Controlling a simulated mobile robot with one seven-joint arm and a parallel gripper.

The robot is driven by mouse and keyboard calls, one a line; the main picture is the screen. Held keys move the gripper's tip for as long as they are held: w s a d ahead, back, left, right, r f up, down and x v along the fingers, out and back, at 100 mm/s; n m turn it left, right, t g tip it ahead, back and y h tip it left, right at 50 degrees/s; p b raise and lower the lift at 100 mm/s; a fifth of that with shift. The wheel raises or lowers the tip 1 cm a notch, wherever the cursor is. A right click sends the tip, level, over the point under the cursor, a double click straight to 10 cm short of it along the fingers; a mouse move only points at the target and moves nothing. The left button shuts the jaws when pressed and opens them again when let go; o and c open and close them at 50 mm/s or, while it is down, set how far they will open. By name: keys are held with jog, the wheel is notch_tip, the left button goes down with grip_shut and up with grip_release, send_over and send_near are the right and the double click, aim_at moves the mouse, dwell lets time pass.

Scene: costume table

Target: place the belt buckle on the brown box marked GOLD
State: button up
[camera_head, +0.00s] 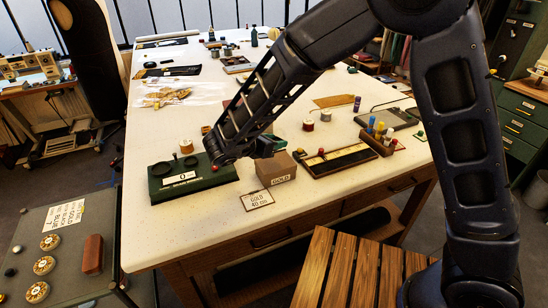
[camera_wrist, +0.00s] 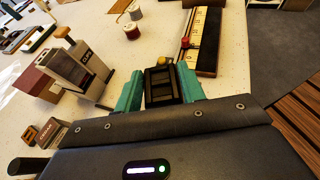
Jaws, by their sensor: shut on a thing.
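The brown box marked GOLD (camera_head: 277,172) stands near the front edge of the white table in the head view. My gripper (camera_head: 270,146) is at the top rear of this box; whether it is above or behind is hard to tell. In the wrist view, the teal fingers of my gripper (camera_wrist: 160,90) are shut on the belt buckle (camera_wrist: 162,85), a dark rectangular piece with ridges, held between them. The buckle is not clear in the head view. I cannot make out the GOLD box in the wrist view.
A dark green device (camera_head: 165,190) with a 0 display stands left of the box. A GOLD 40 mm card (camera_head: 262,201) lies in front. A dark tray with a ruler (camera_head: 345,160) and a rack of bottles (camera_head: 376,144) are on the right. Thread spools (camera_head: 308,125) stand behind.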

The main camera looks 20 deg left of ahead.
aim_at(274, 163)
jog(key=shift+f, duration=3.2)
jog(key=shift+f, duration=0.1)
jog(key=o, duration=1)
jog(key=shift+c, duration=0.2)
jog(key=v, duration=1.2)
jog(key=shift+w, duration=0.1)
